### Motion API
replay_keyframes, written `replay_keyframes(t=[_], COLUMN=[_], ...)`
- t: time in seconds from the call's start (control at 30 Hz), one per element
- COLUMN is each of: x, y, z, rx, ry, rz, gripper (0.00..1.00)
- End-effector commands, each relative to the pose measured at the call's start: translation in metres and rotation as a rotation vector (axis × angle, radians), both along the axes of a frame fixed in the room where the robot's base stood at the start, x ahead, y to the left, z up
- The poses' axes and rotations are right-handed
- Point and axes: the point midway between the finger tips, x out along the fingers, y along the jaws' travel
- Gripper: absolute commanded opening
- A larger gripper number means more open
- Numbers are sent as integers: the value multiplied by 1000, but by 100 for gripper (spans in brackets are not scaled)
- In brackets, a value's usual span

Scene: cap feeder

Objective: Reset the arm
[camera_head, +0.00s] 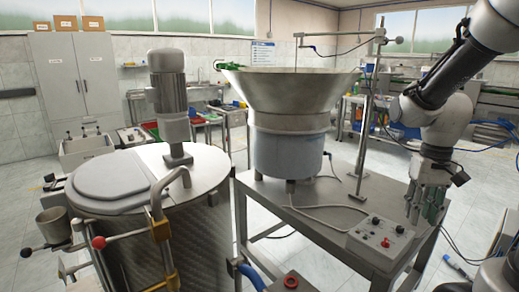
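My arm (440,85) reaches in from the upper right of the head view and bends downward. My gripper (424,214) hangs at its end, fingers pointing down, in front of the right edge of the metal table. It appears near the control box (382,240) with a red knob, apart from it in the picture. No object shows clearly in the fingers, but they are small and dark, so their opening is hard to judge.
A cone-shaped feeder bowl (290,95) stands on the metal table (310,210), with a thin upright stand (366,120) beside it. A round lidded tank (215,165) with a motor (168,85) is at left. Shelves and benches line the back.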

Motion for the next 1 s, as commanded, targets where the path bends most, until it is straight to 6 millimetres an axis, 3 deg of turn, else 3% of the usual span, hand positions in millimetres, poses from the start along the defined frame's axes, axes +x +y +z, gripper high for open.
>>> replay_keyframes(t=[0.03, 0.2, 0.33, 0.6, 1.0], x=[-16, -66, -90, -101, -101], y=[4, 16, 21, 27, 27], z=[15, 52, 70, 97, 98], rx=[-3, -11, -19, -25, -25], ry=[-36, -165, -278, -425, -428], rz=[20, 80, 102, 124, 127], gripper=[30, 30, 30, 30, 30])
